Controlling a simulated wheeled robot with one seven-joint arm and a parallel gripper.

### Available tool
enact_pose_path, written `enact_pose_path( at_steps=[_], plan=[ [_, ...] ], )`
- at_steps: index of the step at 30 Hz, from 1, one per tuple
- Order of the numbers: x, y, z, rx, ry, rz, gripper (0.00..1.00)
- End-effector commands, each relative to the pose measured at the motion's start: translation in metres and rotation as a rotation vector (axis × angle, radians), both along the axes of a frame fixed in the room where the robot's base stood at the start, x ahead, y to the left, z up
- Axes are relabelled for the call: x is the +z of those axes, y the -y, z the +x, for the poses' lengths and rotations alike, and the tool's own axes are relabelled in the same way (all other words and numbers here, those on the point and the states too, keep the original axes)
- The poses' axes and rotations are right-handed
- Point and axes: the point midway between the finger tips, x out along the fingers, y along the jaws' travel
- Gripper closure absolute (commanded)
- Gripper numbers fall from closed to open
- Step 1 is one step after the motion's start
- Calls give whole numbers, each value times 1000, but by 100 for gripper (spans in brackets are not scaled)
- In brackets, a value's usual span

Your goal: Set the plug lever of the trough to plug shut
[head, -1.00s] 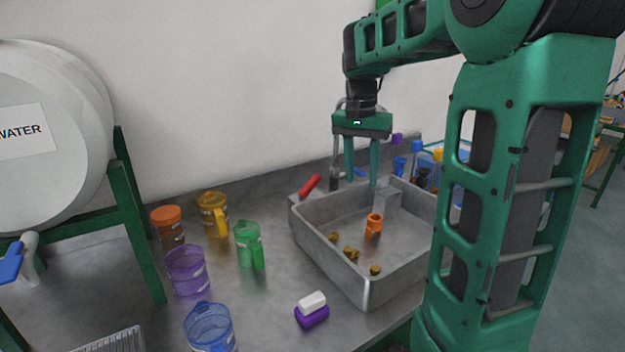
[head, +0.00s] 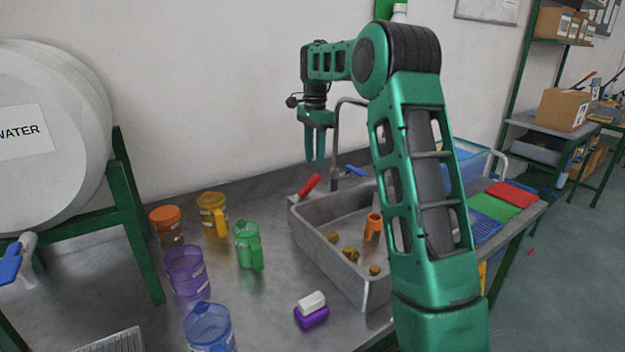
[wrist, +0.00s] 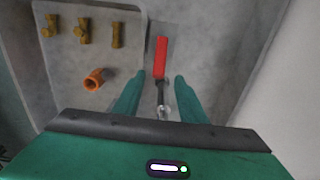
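The plug lever (head: 309,186) has a red handle and stands tilted at the back left corner of the grey metal trough (head: 325,262). In the wrist view the red handle (wrist: 161,57) lies just beyond the fingertips, roughly centred between them. A dark stem and a shiny metal end show below it, between the fingers. My gripper (head: 315,160) is above the lever in the head view, pointing down. Its two green fingers are apart in the wrist view (wrist: 159,78), with no clear contact on the lever. The trough's plug is not clearly visible.
An orange fitting (head: 373,227) and several brass fittings (head: 350,254) lie in the trough. A tap (head: 337,135) rises behind it. Several coloured jugs, including a green one (head: 248,245), stand left. A white and purple block (head: 311,311) lies in front.

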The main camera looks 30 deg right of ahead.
Motion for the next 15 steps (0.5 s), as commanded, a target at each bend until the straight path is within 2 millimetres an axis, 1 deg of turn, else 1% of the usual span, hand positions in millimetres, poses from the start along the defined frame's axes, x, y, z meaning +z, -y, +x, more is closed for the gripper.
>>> enact_pose_path(
  at_steps=[1, 6, 10, 15],
  plan=[
    [-11, 1, -1, -1, -4, 1, 62],
    [-41, 1, -1, -1, -4, 1, 62],
    [-58, 0, -1, 0, -3, 1, 62],
    [-71, 0, -1, 0, -1, 0, 62]
  ],
)
